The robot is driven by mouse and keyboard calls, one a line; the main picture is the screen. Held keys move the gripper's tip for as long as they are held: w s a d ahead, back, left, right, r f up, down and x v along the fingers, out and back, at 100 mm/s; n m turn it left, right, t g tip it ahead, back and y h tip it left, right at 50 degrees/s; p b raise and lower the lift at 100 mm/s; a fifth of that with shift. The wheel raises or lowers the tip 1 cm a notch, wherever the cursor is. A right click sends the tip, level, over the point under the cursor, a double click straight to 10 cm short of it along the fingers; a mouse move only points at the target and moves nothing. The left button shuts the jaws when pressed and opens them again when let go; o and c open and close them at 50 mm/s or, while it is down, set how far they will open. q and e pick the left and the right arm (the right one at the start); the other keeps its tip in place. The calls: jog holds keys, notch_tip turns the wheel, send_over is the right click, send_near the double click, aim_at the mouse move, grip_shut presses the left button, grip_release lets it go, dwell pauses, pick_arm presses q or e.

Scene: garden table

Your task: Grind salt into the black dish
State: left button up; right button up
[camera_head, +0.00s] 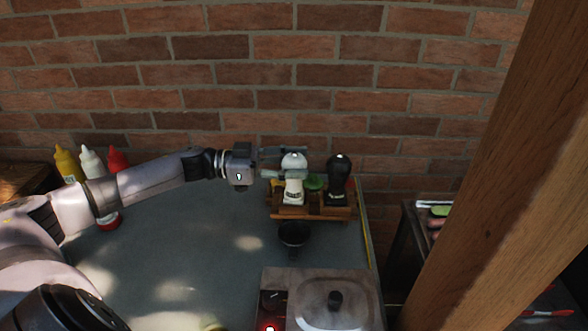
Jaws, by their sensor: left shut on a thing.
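A white grinder (294,192) with a pale rounded top stands upright at the wooden rack (290,216) near the back wall. My left gripper (297,164) reaches in from the left and is shut on the white grinder's upper part. A black grinder (337,185) stands just to its right on the rack. The black dish (293,236) sits on the table in front of the rack, below the white grinder in the picture, and is not touched by the gripper. I cannot tell whether the grinder's base touches the rack. My right gripper is not in view.
Yellow (67,163), white (92,163) and red (119,158) bottles stand at the back left. A grill-like appliance (335,301) with a lid and red light is at the front. A wooden post (500,160) stands at right. The table's middle (190,250) is clear.

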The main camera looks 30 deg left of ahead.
pick_arm(q)
jog(key=shift+m+g+h+b, duration=0.5)
jog(key=shift+m+g+h, duration=0.25)
jog(key=shift+g, duration=0.35)
jog(key=shift+f+m+g+h+b, duration=0.1)
jog(key=shift+m+g+h+b, duration=0.4)
jog(key=shift+m+g, duration=1.05)
jog(key=shift+m+g+h, duration=0.25)
jog(key=shift+m+g, duration=0.25)
jog(key=shift+g, duration=0.95)
jog(key=shift+m+g+b, duration=0.3)
jog(key=shift+g+b, duration=0.15)
jog(key=shift+g, duration=0.05)
jog(key=shift+m+g+b, duration=1.05)
jog(key=shift+m+g, duration=0.35)
jog(key=shift+g, duration=0.8)
jog(key=o, duration=1.2)
jog(key=shift+c, duration=0.2)
jog(key=shift+o, duration=0.2)
